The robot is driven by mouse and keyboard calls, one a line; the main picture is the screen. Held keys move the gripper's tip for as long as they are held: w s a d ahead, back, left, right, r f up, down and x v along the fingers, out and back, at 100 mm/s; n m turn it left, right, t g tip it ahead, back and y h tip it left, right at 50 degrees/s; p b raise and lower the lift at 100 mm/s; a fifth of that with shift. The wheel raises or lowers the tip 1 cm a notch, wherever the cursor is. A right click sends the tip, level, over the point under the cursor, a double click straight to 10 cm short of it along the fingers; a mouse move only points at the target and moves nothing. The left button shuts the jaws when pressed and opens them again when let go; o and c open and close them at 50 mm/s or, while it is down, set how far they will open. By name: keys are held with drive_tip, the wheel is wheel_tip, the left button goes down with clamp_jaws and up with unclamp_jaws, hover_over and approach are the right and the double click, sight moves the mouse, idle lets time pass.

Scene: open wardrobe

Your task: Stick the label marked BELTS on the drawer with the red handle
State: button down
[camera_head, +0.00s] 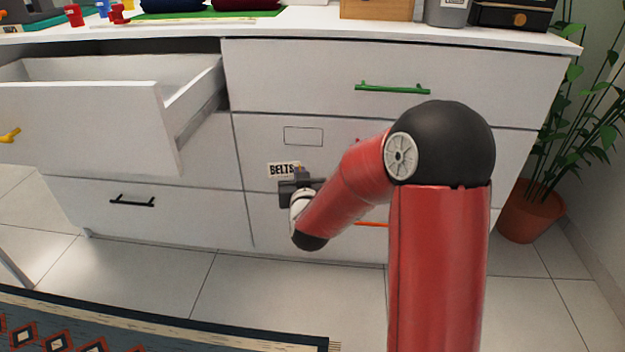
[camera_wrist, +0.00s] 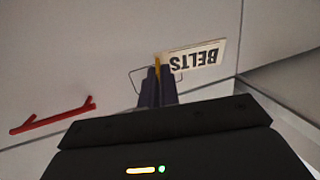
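The white label marked BELTS (camera_head: 283,170) is in front of the dresser's right side. In the wrist view it appears upside down (camera_wrist: 197,60). My gripper (camera_head: 299,179) seems shut on a small yellow tab at the label's edge; its dark fingers (camera_wrist: 157,82) are close together there. The drawer with the red handle (camera_head: 262,128) is shut and bears an outlined rectangle (camera_head: 303,136). In the head view the label appears below and left of this outline. I cannot tell whether it touches the drawer. The red handle (camera_wrist: 52,117) is mostly hidden behind my arm in the head view.
The upper left drawer with the yellow handle (camera_head: 80,118) stands pulled out. Drawers with a green handle (camera_head: 392,87), a black handle (camera_head: 132,202) and an orange handle (camera_head: 372,224) are shut. A potted plant (camera_head: 532,210) stands right. A patterned rug (camera_head: 150,330) lies in front.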

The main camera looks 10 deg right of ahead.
wheel_tip(320, 180, up, 4)
drive_tip(key=s+d+m+t+h+b, duration=0.2)
drive_tip(key=d+m+t+h+b, duration=0.1)
drive_tip(key=h, duration=0.2)
approach(318, 136)
drive_tip(key=shift+r+x, duration=0.25)
drive_tip(key=shift+x, duration=1.8)
drive_tip(key=shift+w+d, duration=0.2)
drive_tip(key=shift+w, duration=0.55)
drive_tip(key=shift+w+d+r+b, duration=0.1)
drive_tip(key=shift+w+b, duration=0.15)
drive_tip(key=shift+b, duration=0.45)
idle(1.5)
drive_tip(key=c, duration=1)
unclamp_jaws()
